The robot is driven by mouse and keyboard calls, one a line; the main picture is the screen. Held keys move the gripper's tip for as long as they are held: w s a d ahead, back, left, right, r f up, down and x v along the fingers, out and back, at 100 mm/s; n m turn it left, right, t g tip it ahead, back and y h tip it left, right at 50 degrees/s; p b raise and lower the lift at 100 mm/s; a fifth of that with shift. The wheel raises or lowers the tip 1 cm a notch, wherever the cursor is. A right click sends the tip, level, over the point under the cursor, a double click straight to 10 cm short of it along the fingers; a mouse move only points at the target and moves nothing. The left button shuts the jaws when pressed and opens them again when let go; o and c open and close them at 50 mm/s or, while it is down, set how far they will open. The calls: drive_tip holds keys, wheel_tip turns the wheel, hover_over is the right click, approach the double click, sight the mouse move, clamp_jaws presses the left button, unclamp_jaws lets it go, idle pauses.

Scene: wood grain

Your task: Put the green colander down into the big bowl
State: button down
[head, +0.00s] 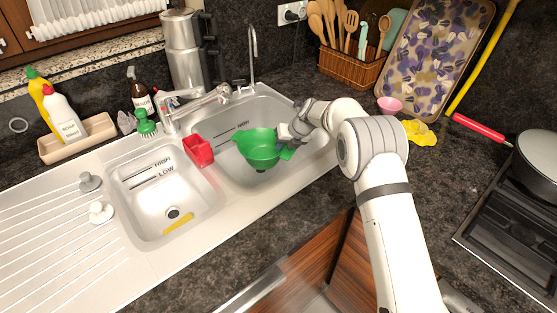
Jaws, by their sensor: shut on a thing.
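The green colander (260,146) is in my gripper (287,144), over the right basin of the sink. This right basin (221,176) looks like the larger of the two and is the big bowl. My gripper comes in from the right and is shut on the colander's right side, by its handle. The colander looks roughly upright. It hides part of the basin's floor and most of the dark drain. I cannot tell how far its underside is above the floor. My fingertips are small and partly hidden.
A red caddy (199,151) sits at the divider between the basins. The smaller left basin (140,189) holds a yellow item (178,223). A tap (205,98) stands behind.

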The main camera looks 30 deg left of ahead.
drive_tip(key=f, duration=0.5)
drive_tip(key=shift+s+a+f, duration=0.2)
drive_tip(key=shift+s+a, duration=0.05)
drive_tip(key=c, duration=1.6)
unclamp_jaws()
drive_tip(key=shift+r, duration=0.1)
drive_tip(key=v, duration=1.2)
